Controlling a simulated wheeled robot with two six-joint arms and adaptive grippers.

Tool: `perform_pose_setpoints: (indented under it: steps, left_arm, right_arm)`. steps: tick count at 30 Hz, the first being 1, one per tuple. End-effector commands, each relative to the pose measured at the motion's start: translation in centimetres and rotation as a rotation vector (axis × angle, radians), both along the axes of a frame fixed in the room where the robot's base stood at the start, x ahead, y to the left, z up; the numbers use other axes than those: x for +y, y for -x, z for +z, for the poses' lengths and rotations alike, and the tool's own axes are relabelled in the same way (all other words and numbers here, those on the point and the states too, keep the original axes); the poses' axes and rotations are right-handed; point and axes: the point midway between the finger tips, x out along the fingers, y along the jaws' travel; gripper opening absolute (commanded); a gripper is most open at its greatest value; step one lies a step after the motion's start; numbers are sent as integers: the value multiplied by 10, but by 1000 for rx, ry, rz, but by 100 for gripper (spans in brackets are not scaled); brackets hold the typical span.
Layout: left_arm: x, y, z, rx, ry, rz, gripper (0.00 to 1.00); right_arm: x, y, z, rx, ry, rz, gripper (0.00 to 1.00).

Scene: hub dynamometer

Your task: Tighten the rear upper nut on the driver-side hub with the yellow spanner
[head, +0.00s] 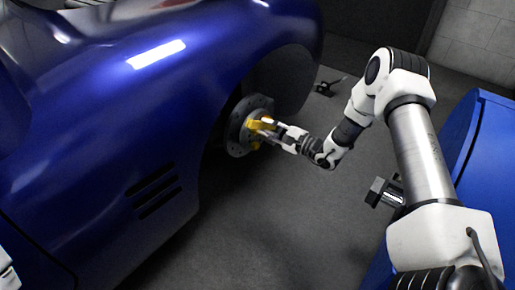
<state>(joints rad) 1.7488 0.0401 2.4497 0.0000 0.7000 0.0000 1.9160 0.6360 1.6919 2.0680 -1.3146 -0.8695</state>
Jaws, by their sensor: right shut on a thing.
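The driver-side hub (237,136) shows as a grey disc in the wheel arch of the blue car. My right gripper (276,129) is at the hub, coming in from the right, and is shut on the yellow spanner (259,126). The spanner lies in front of the hub's face, near its middle. The individual nuts are too small and too covered by the spanner and gripper to tell apart. I cannot tell whether the spanner sits on a nut. My left gripper does not show.
The blue car body (110,110) fills the left side, close to my right gripper. A blue rounded machine (485,140) stands at the right, with a dark block (383,192) beside it. A small dark item (326,88) lies on the floor behind. The grey floor (290,225) between is clear.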

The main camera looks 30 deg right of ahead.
Motion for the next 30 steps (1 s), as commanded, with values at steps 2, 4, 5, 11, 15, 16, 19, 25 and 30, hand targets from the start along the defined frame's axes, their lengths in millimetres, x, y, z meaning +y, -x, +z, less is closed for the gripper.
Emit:
perform_pose_setpoints:
  steps: [2,4,5,11,15,16,19,25,30]
  left_arm:
    - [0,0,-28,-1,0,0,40]
    - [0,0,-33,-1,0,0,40]
    - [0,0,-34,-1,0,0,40]
    - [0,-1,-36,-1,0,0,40]
    - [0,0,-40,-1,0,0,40]
    - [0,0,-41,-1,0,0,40]
    - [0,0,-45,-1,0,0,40]
    - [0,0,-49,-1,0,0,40]
    - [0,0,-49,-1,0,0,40]
  right_arm:
    - [-11,-8,-22,-11,16,-27,0]
    - [-18,-12,-26,-15,25,-44,0]
    - [-19,-13,-26,-15,27,-48,0]
    - [-22,-18,-26,-16,34,-57,0]
    - [-18,-27,-26,-17,35,-57,0]
    - [-16,-30,-27,-17,35,-55,0]
    - [-12,-39,-27,-17,35,-55,0]
    - [-6,-53,-26,-16,35,-55,0]
    - [-6,-55,-25,-15,34,-56,0]
